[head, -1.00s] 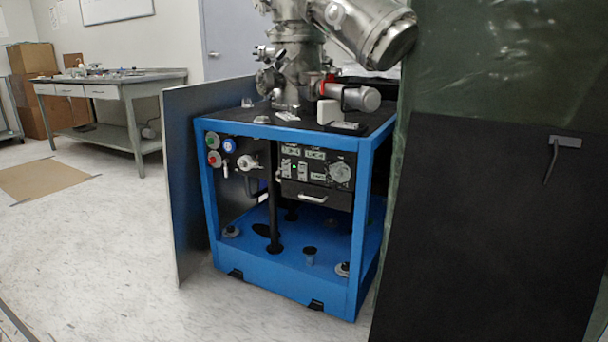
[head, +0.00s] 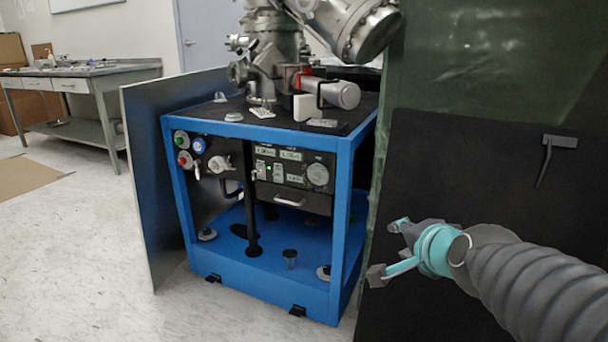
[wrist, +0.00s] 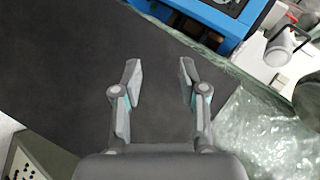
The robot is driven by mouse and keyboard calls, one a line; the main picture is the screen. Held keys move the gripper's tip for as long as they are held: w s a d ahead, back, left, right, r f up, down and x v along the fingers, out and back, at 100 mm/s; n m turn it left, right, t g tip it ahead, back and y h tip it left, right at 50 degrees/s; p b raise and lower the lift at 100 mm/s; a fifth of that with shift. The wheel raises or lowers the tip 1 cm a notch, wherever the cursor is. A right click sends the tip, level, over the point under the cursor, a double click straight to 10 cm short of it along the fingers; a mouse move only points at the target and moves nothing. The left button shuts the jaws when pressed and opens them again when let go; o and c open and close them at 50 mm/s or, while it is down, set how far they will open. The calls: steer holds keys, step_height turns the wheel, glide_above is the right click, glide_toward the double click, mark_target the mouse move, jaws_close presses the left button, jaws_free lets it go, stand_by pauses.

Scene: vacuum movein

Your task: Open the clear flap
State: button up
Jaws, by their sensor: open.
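Any clear cover there is too small to tell. My gripper (head: 388,250) is open and empty, in front of a dark panel (head: 455,175) at the right, well apart from the control panel. In the wrist view its fingers (wrist: 160,75) are spread above that dark surface (wrist: 70,60).
A translucent greenish plastic sheet (head: 490,60) hangs above the dark panel, right of the cart; it also shows in the wrist view (wrist: 265,130). A metal side panel (head: 145,190) stands open at the cart's left. Steel vacuum parts (head: 270,60) top the cart.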

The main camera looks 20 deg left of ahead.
steer(key=w+a+r+m+t+p, duration=0.1)
steer(key=w+a+r+m+t, duration=0.15)
steer(key=w+a+m, duration=0.4)
steer(key=w+a+r+m+t+p, duration=0.1)
steer(key=w+a+r+m+t, duration=0.2)
steer(key=a+m, duration=0.7)
steer(key=s+a+f+m+t+h, duration=0.2)
steer(key=a+f+m+h, duration=0.5)
steer(key=a+m, duration=0.45)
steer(key=w+d+p, duration=0.1)
steer(key=w+p, duration=0.1)
steer(key=w, duration=1.2)
steer(key=shift+y+p, duration=0.4)
steer(key=shift+d, duration=0.1)
jaws_close()
jaws_free()
